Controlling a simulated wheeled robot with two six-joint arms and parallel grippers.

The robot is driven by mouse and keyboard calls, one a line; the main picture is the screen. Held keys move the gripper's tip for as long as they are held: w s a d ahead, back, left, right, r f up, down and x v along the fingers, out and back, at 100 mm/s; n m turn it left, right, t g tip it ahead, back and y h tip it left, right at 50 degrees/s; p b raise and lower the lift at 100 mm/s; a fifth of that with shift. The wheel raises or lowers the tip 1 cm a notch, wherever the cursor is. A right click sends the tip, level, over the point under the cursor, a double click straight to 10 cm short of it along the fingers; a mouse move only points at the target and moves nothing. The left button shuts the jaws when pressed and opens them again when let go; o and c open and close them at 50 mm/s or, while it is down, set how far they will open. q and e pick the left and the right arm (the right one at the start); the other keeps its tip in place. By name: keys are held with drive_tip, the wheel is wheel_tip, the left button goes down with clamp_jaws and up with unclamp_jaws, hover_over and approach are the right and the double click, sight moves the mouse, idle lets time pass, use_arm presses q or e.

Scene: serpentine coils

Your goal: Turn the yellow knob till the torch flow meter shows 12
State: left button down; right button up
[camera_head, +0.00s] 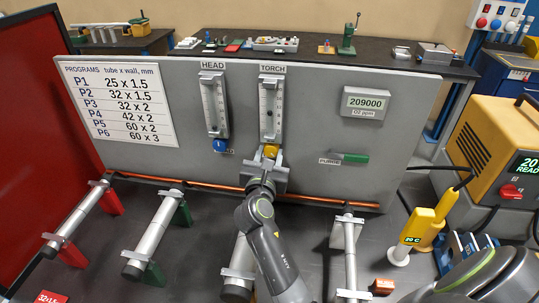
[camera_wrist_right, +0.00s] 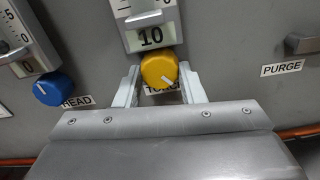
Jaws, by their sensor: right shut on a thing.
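The yellow knob (camera_head: 271,150) sits below the TORCH flow meter (camera_head: 271,108) on the grey panel. It also shows in the right wrist view (camera_wrist_right: 159,70), with its white mark pointing to the lower right. My right gripper (camera_head: 270,160) reaches up to the panel from below. In the right wrist view its two fingers stand on either side of the knob, shut on it. The TORCH label under the knob is partly hidden. My left gripper is not in view.
The blue HEAD knob (camera_wrist_right: 61,88) is left of the yellow one. The PURGE lever (camera_head: 350,157) is to the right. A copper tube (camera_head: 190,184) runs along the panel's foot. Steel tubes on stands (camera_head: 153,233) fill the dark table in front.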

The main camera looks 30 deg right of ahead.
drive_tip(key=m, duration=0.4)
idle(0.3)
drive_tip(key=o, duration=1)
